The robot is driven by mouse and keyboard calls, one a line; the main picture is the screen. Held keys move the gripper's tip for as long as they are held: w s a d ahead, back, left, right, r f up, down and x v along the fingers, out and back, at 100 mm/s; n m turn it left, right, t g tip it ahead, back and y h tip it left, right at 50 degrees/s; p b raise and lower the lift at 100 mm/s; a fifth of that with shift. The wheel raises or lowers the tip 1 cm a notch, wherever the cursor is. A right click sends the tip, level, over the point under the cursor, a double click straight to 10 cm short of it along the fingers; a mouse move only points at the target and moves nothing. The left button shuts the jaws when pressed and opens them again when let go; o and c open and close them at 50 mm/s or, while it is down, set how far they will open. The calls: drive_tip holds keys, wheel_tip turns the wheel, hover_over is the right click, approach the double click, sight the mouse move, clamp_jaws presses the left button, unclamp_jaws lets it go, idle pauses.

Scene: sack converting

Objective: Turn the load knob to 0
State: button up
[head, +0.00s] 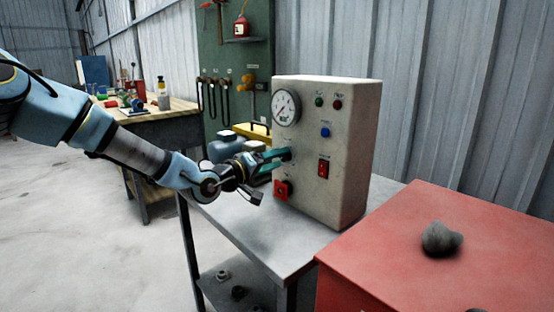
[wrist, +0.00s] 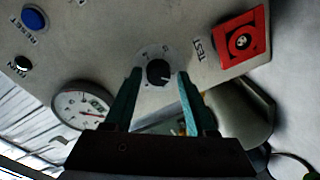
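The load knob (wrist: 158,72) is a small black dial with a light pointer line on a pale round scale plate, on the front of a beige control box (head: 350,140). The scale marks are too small to read for certain. My gripper (head: 284,153) reaches the panel just below the gauge in the head view and hides the knob there. In the wrist view my gripper (wrist: 158,82) has its two green fingers apart, one on each side of the knob, with visible gaps. The fingers do not appear to touch it.
On the panel are a round gauge (head: 285,108), a blue reset button (head: 325,132), a red rocker switch (head: 323,167) and a red test switch (wrist: 241,40). The box stands on a grey table (head: 240,222). A red cabinet (head: 400,260) with a grey lump (head: 441,238) is at right.

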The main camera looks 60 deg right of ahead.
drive_tip(key=shift+o, duration=0.7)
drive_tip(key=shift+r, duration=0.1)
drive_tip(key=b+v, duration=0.1)
drive_tip(key=v, duration=0.9)
drive_tip(key=shift+a+b, duration=0.3)
drive_tip(key=shift+a, duration=0.1)
drive_tip(key=shift+w, duration=0.1)
